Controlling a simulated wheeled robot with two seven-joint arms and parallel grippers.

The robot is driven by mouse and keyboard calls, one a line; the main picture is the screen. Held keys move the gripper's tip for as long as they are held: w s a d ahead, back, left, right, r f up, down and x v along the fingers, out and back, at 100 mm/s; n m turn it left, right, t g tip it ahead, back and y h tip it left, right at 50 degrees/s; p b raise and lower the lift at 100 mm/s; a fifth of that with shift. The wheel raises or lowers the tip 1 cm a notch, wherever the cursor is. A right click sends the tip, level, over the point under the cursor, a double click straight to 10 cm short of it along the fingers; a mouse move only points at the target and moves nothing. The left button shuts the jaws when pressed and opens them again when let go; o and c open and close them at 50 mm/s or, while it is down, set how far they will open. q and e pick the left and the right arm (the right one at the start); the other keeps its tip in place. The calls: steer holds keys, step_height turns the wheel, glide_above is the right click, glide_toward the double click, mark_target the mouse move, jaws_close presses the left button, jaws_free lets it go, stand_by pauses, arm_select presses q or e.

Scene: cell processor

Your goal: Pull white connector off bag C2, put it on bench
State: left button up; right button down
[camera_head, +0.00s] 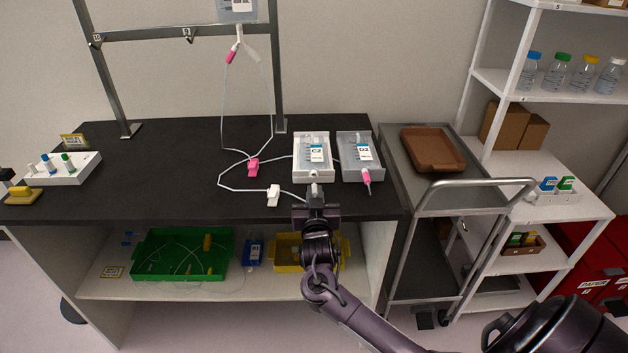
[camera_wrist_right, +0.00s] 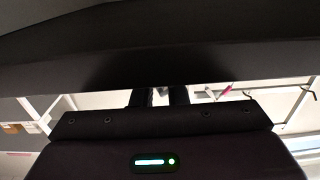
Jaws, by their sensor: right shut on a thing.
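Bag C2 (camera_head: 317,148) lies in a white tray (camera_head: 298,170) on the dark bench, its label facing up. The white connector (camera_head: 314,176) shows at the near end of the bag, just beyond my right gripper (camera_head: 315,194). My right gripper is at the bench's front edge, shut on the white connector; its fingers hide most of the grip. In the right wrist view, the gripper's fingers (camera_wrist_right: 158,97) show only as dark shapes with a small pale piece between them. My left gripper is not in view.
Bag D2 (camera_head: 362,151) with a pink connector lies in a grey tray to the right. Tubing with a pink clamp (camera_head: 253,167) and a white clamp (camera_head: 273,195) lies on the bench (camera_head: 150,190) to the left, where much of the surface is clear. A trolley (camera_head: 440,189) stands at right.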

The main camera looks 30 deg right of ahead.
steer(key=shift+f+b, duration=0.6)
steer(key=shift+f, duration=0.35)
steer(key=c, duration=1.3)
jaws_free()
steer(key=shift+c, duration=0.2)
steer(key=v, duration=0.8)
steer(key=shift+b, duration=0.45)
steer(key=shift+d, duration=0.1)
